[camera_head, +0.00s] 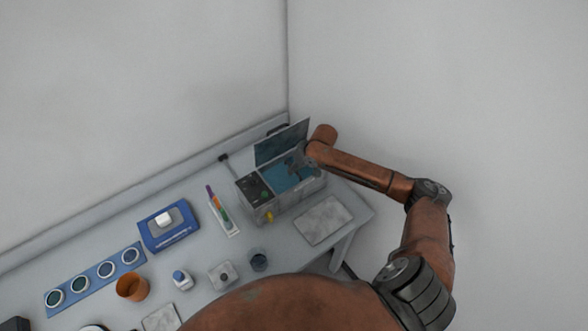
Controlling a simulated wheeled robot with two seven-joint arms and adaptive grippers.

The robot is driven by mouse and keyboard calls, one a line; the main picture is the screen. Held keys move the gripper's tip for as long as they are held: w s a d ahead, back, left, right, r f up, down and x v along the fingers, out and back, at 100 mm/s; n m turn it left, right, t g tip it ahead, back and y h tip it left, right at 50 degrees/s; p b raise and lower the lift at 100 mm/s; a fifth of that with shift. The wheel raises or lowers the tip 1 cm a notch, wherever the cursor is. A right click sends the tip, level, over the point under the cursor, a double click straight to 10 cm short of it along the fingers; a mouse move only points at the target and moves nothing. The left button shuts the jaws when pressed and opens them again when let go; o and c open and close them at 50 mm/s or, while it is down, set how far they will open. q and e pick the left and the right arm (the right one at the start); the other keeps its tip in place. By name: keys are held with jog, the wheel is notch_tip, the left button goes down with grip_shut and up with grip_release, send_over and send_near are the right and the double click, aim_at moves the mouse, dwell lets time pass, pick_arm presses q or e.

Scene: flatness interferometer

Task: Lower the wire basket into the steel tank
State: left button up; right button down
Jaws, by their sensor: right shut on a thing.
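The steel tank (290,207) stands at the back right of the bench with its lid (281,143) raised. Its blue inside (284,181) shows, beside a dark control panel (255,186) on its left. My right arm reaches in from the right, and my right gripper (298,164) is small and dark over the tank's opening, near the lid. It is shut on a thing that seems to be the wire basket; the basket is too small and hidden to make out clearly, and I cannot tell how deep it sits. My left gripper is not in view.
A grey plate (323,220) lies in front of the tank. The raised lid is close to my gripper.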

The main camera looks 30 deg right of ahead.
jog(key=shift+f, duration=0.4)
jog(key=c, duration=2)
grip_release()
jog(key=shift+f, duration=0.1)
notch_tip(320, 180, up, 12)
jog(key=p, duration=1.3)
